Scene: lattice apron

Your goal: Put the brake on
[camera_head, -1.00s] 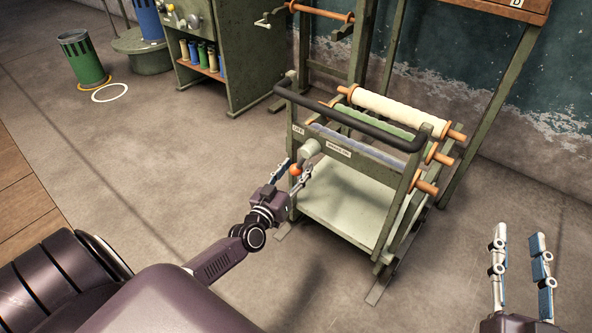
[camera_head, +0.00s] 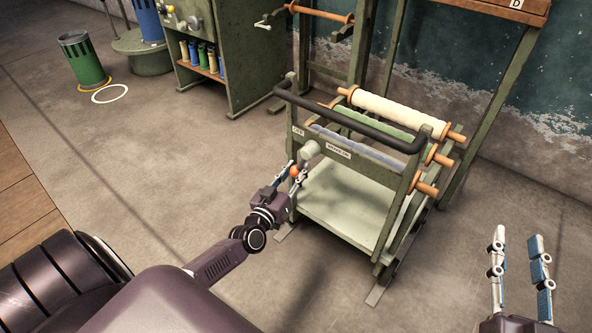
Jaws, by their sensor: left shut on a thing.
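The brake lever has an orange knob (camera_head: 295,171) and a pale hub (camera_head: 309,150) on the near side of a green cart (camera_head: 341,208). One label (camera_head: 298,131) sits left of the hub, and another label (camera_head: 339,151), which seems to read "BRAKE ON", sits right of it. My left gripper (camera_head: 294,173) is shut on the orange knob, with a finger on either side. The lever points down and a little left from the hub. My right gripper (camera_head: 517,262) is open and empty at the lower right, above the floor.
The cart has a dark push bar (camera_head: 350,122) and carries fabric rolls, a cream one (camera_head: 394,110) on top. A green cabinet (camera_head: 240,55) and a green bin (camera_head: 84,62) stand at the back left. The floor around the cart's near side is clear.

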